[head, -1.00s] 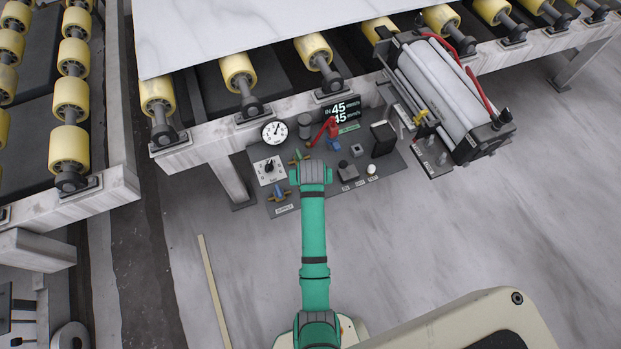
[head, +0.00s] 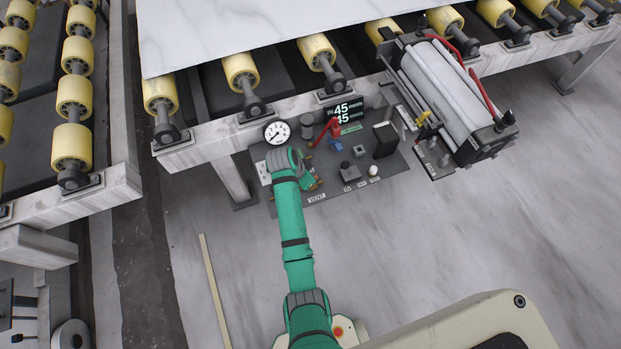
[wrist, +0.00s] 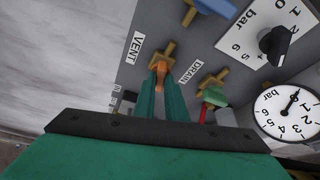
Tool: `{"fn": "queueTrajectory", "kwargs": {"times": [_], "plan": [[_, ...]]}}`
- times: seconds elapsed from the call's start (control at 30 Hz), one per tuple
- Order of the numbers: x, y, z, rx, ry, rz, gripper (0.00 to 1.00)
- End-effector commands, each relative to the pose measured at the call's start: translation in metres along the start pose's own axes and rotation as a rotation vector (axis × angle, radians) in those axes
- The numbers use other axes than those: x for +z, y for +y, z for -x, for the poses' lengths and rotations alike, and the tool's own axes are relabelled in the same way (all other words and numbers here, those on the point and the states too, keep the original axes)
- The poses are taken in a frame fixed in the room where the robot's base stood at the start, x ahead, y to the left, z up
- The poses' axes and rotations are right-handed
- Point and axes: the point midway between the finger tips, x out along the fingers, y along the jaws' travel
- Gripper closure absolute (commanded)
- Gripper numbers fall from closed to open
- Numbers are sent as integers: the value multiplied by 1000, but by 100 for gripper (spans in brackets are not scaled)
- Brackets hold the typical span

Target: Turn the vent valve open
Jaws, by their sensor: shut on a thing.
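The vent valve shows in the wrist view as a brass body with an orange handle (wrist: 159,68), beside the VENT label (wrist: 134,47). My gripper (wrist: 163,92) has its two teal fingers on either side of the orange handle and is shut on it. The fingers hide part of the handle. In the head view my wrist covers most of the valve; the VENT label (head: 317,198) shows just to the right of my arm.
A green-handled valve (wrist: 215,96) by the DRAIN label is close on the right. A blue-handled valve (wrist: 214,6) is at the top. A pressure gauge (head: 277,132), red lever (head: 329,128) and black knob (wrist: 275,42) are nearby. The roller conveyor (head: 240,72) stands behind the panel.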

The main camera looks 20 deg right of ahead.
Motion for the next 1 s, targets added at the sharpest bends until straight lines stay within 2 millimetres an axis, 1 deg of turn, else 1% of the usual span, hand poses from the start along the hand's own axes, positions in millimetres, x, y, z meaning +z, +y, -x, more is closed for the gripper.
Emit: {"fn": "queueTrajectory", "kwargs": {"times": [0.2,0.43,0.63,1.0], "plan": [[0,-2,0,60,0,-143,100],[0,-2,0,101,-1,-243,100],[0,-2,0,118,-1,-283,100],[0,-2,-1,123,-1,-293,100]]}}
